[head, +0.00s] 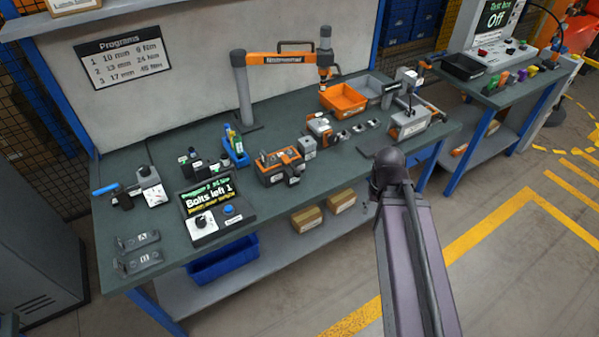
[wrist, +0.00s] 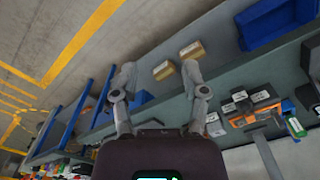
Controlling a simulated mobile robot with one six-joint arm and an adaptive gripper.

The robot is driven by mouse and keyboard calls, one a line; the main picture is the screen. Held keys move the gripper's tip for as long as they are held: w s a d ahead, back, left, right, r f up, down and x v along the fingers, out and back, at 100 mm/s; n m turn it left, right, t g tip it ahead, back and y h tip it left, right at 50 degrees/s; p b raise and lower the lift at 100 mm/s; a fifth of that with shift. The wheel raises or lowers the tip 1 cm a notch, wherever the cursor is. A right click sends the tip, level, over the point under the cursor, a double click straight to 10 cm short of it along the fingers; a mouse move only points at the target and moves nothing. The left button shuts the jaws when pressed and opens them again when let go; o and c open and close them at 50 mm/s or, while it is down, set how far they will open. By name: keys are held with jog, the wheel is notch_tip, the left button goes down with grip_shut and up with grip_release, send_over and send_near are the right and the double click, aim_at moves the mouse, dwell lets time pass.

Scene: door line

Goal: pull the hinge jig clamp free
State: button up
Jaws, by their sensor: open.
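I cannot tell for certain which fixture is the hinge jig clamp. An orange and grey fixture (head: 281,167) sits mid-bench in the head view. A smaller fixture with orange parts (head: 319,126) stands behind it to the right. A grey block with an orange side (head: 408,124) and a black lever on top stands at the bench's right end. In the wrist view, my gripper (wrist: 158,67) has its two fingers spread, with nothing between them, above the bench's front side. An orange and grey fixture shows right of the fingers (wrist: 248,117). In the head view my arm hides the gripper.
The green workbench (head: 165,222) carries a bolt display box (head: 215,210), hinge plates (head: 140,262), a blue-handled tool (head: 106,188) and an orange bin (head: 343,98). An orange arm (head: 275,59) overhangs the back. Cartons (head: 306,219) lie on the lower shelf.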

jog(key=shift+o, duration=1.2)
jog(key=shift+a, duration=0.1)
jog(key=shift+o, duration=0.5)
jog(key=shift+w+a+f+b, duration=0.15)
jog(key=shift+a+f+b, duration=0.05)
jog(key=shift+f+b, duration=0.1)
jog(key=m+t+y+b, duration=0.7)
jog(key=m+y+b, duration=1.15)
jog(key=b, duration=1.45)
send_near(297, 174)
jog(key=d+m+h, duration=0.2)
jog(key=d, duration=0.1)
jog(key=shift+d+r+p, duration=0.25)
jog(key=shift+d+p, duration=0.05)
jog(key=shift+a, duration=0.1)
jog(key=shift+n, duration=0.25)
jog(key=x, duration=1.3)
jog(key=shift+a, duration=0.4)
